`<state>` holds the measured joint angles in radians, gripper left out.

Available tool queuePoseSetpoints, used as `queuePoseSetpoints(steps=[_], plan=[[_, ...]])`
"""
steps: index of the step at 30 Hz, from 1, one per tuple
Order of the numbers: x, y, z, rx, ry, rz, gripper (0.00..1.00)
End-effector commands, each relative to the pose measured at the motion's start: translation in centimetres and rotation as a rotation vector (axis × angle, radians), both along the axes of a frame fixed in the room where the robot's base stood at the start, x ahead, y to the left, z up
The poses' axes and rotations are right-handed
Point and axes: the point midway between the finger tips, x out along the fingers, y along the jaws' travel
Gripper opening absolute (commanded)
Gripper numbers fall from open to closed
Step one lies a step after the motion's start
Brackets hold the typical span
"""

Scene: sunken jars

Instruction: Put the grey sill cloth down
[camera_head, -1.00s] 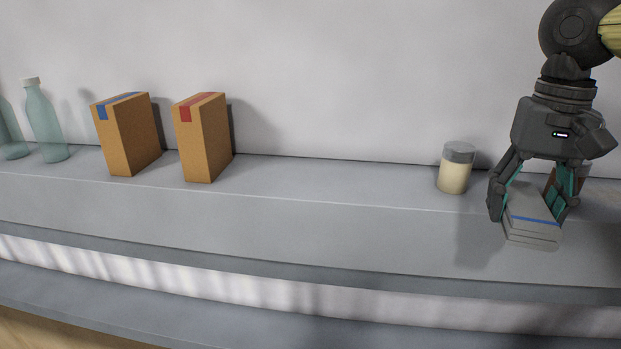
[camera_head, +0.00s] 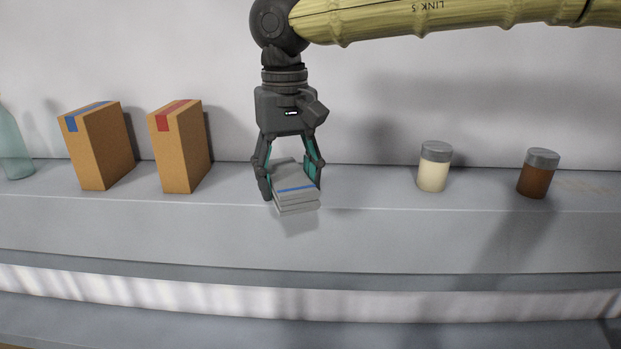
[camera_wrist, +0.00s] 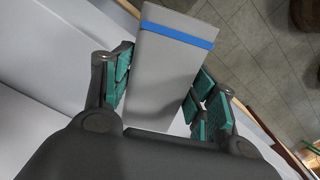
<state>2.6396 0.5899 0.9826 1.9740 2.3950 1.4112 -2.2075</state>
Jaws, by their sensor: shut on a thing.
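The grey sill cloth (camera_head: 296,199) is a folded grey block with a blue stripe. My gripper (camera_head: 293,183) is shut on it, a finger on each side, above the sill to the right of the red-taped box. The cloth's front end sticks out past the fingers and a shadow lies beneath it. Whether it touches the sill is hard to tell. In the wrist view the cloth (camera_wrist: 165,75) lies between the green finger pads of my gripper (camera_wrist: 160,95), its striped end away from the palm.
A blue-taped box (camera_head: 99,147) and a red-taped box (camera_head: 181,148) stand left of my gripper, with a pale bottle (camera_head: 12,146) at the far left. A cream jar (camera_head: 434,168) and a brown jar (camera_head: 538,174) stand to the right. The sill (camera_head: 370,235) between cloth and cream jar is bare.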

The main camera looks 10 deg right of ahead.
Motion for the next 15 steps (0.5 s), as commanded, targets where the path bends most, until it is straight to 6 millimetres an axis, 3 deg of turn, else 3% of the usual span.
queuePoseSetpoints(steps=[15], plan=[[6.9, -7.3, -0.6, 0.0, 0.001, -0.002, 0.29]])
